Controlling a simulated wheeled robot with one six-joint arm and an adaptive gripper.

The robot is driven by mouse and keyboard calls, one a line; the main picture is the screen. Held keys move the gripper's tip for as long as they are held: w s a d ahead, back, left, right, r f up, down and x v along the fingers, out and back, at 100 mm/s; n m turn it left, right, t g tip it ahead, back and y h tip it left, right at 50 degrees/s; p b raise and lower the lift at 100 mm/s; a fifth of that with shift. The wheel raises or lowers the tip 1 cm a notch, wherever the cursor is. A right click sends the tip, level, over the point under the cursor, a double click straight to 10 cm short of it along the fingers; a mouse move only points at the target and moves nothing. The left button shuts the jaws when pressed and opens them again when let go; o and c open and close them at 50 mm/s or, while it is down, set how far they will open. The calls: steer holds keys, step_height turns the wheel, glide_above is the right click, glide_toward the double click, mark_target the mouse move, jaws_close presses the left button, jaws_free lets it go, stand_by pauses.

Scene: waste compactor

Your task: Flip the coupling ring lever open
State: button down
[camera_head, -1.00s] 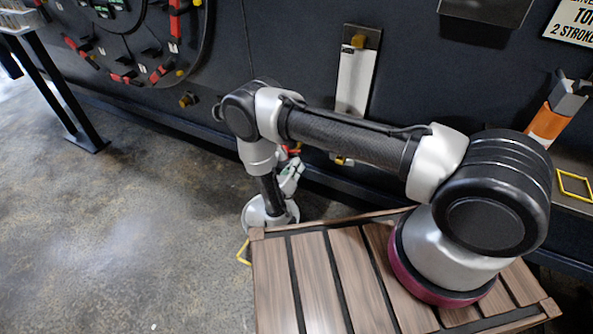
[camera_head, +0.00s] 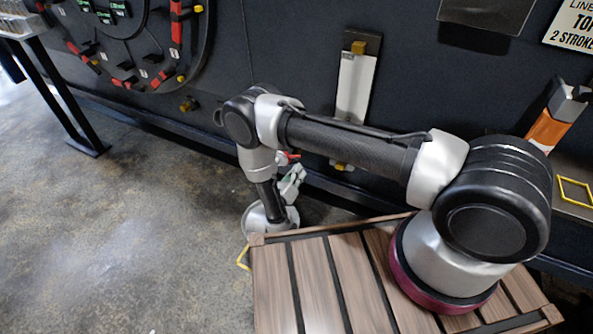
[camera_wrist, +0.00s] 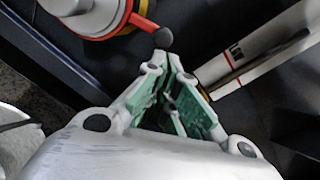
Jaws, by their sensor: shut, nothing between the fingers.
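The coupling ring (camera_wrist: 98,22) is a red-orange band around a pale metal fitting at the top of the wrist view. Its lever (camera_wrist: 150,27) is a short red arm ending in a dark round knob (camera_wrist: 165,37). My gripper (camera_wrist: 164,68) has green-padded fingers, shut and empty. Its tips lie just below the knob in the picture; whether they touch it I cannot tell. In the head view my gripper (camera_head: 291,182) hangs low by the wall, partly behind my arm. A small red bit (camera_head: 291,156) shows just above it; most of the coupling is hidden there.
A white wall panel (camera_head: 354,85) stands behind my arm and also shows right of the fingers in the wrist view (camera_wrist: 240,60). A dark round board (camera_head: 135,45) with red and yellow parts is at upper left. The floor (camera_head: 120,230) at left is clear.

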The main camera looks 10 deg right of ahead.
steer(key=s+a+f, duration=0.2)
steer(key=s+a, duration=0.3)
steer(key=s, duration=0.4)
steer(key=shift+s+a, duration=0.15)
steer(key=shift+s, duration=0.1)
steer(key=shift+f, duration=0.15)
steer(key=s+d+m+g+h, duration=0.2)
steer(key=s+d+m+g, duration=0.15)
steer(key=d, duration=0.35)
steer(key=s+d+r+m+g+y, duration=0.25)
steer(key=r+m+g, duration=0.35)
steer(key=r, duration=0.5)
steer(key=s+d+r+m+g+y, duration=0.15)
steer(key=d+r+m+g, duration=0.25)
steer(key=r+m, duration=0.55)
steer(key=s+d+r+m+g+y, duration=0.25)
steer(key=r+m+g, duration=0.3)
steer(key=r, duration=0.65)
steer(key=s+d+r+m+t+y, duration=0.2)
steer(key=s+d+r+m+t, duration=0.1)
steer(key=r, duration=0.4)
steer(key=s+d+r+m+t+y, duration=0.2)
steer(key=s+d+r+m+t, duration=0.1)
steer(key=d+r, duration=0.3)
steer(key=s+d+r+m+t+y, duration=0.2)
steer(key=s+d+r+m+t, duration=0.1)
steer(key=r, duration=0.6)
steer(key=shift+s+d+m, duration=0.55)
steer(key=shift+d+m, duration=0.25)
steer(key=shift+m, duration=0.15)
